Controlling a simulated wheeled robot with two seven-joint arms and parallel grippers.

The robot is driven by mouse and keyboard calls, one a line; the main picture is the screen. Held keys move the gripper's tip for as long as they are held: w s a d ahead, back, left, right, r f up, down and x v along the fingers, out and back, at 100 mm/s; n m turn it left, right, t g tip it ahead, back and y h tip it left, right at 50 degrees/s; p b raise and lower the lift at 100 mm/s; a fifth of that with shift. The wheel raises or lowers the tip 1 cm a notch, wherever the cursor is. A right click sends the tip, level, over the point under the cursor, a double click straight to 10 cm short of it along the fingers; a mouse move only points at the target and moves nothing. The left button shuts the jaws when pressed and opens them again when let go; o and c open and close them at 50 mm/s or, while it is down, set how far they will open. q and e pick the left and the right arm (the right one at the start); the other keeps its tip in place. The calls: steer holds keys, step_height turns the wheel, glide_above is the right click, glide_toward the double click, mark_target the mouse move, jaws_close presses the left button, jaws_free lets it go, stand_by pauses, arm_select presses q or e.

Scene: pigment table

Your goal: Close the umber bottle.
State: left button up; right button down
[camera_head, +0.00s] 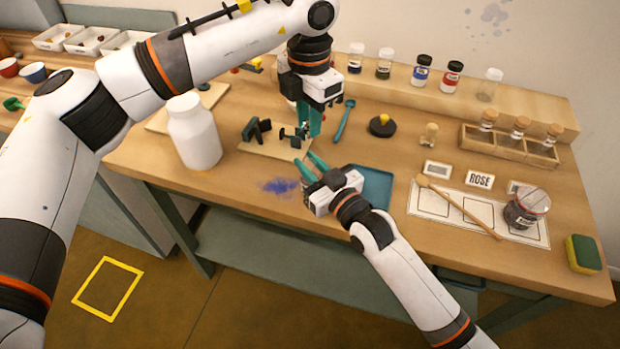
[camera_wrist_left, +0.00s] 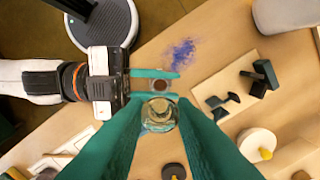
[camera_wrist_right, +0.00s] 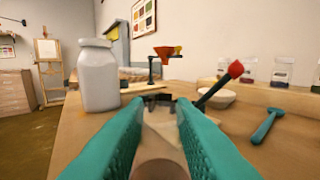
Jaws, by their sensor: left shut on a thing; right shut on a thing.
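My left gripper (camera_head: 308,128) points down above the table, near the stand base. My right gripper (camera_head: 316,164) reaches in lower and nearer. The two held things look apart; the exact gap is unclear.
A white jar (camera_head: 194,135) stands left of the grippers. A wooden board (camera_head: 262,150) with dark fittings lies behind. A blue tray (camera_head: 374,188) is right of my right gripper. A rack (camera_head: 508,146) holds corked vials. A pigment spill (camera_head: 279,186) marks the front.

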arm_select(q)
steer(key=shift+f, duration=0.1)
arm_select(e)
steer(key=shift+f, duration=0.35)
